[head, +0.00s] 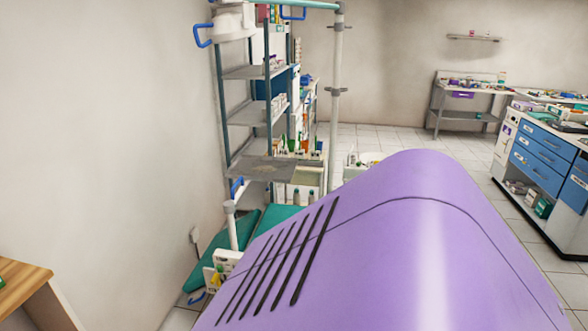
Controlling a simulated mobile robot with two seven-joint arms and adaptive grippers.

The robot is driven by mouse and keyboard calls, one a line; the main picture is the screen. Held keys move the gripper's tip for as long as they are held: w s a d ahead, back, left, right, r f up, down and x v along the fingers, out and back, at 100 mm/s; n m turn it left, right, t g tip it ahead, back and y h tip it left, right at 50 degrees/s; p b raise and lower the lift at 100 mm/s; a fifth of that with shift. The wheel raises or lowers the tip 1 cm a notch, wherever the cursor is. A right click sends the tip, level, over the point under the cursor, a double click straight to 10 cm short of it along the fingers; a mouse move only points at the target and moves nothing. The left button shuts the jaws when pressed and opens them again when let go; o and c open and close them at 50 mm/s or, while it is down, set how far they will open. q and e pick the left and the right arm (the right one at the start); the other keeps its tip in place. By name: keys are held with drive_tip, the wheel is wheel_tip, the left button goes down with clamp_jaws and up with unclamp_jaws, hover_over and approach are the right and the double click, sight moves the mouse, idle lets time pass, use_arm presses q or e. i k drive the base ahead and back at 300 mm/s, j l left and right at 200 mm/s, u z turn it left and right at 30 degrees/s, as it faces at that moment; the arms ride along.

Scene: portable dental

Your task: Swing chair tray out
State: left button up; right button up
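A flat grey tray (262,168) shows left of centre, in front of a shelf unit. A white post with a grey joint (230,208) and a blue handle (236,188) stands just below it. Teal chair cushions (226,252) lie low beneath the tray, partly covered. Neither of my grippers is in view. A large purple curved surface with black slits fills the lower right and hides much of what lies behind it. I cannot tell from this view how the tray joins its support.
A shelf unit (246,117) stands against the left wall. A white lamp head (234,22) hangs at the top, near a vertical pole (335,110). A wooden table (20,283) is at the lower left. Blue drawers (539,168) stand at right. Tiled floor is open behind.

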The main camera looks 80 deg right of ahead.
sight(246, 168)
drive_tip(key=z, duration=2.35)
